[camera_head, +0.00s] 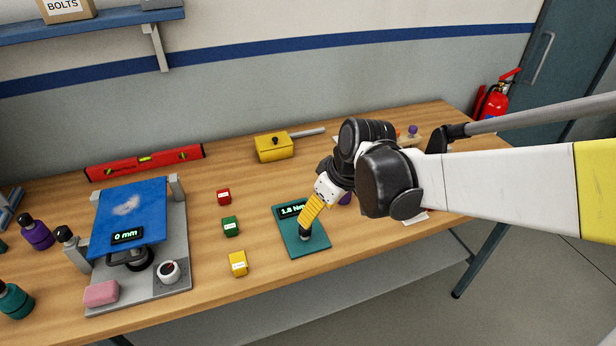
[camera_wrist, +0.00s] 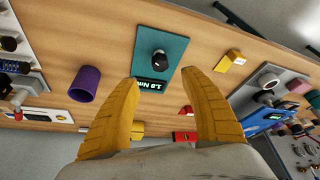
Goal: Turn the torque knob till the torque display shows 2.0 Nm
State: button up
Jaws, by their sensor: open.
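The torque unit is a teal plate (camera_head: 287,238) on the table, and it also shows in the wrist view (camera_wrist: 177,48). Its torque display (camera_wrist: 151,87) reads 1.8 Nm in green; in the head view the display (camera_head: 289,211) is partly covered by my gripper. The torque knob (camera_wrist: 159,62) is a black round knob with a pale mark. In the head view the dark knob (camera_head: 304,236) shows just below my fingertips. My gripper (camera_head: 310,216) points down over the plate, its yellow fingers apart and empty. In the wrist view the knob lies ahead between the fingertips (camera_wrist: 160,80).
Red (camera_head: 223,197), green (camera_head: 230,226) and yellow (camera_head: 238,263) blocks stand left of the plate. A test rig with a blue pad (camera_head: 130,215) is farther left. A purple cup (camera_wrist: 85,83) stands near the plate. A yellow box (camera_head: 274,147) is behind.

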aim_at(305, 232)
jog(key=b+x, duration=0.3)
jog(key=x, duration=0.7)
jog(key=shift+s+b, duration=0.1)
jog(key=shift+b, duration=0.3)
jog(key=shift+c, duration=0.2)
grip_shut()
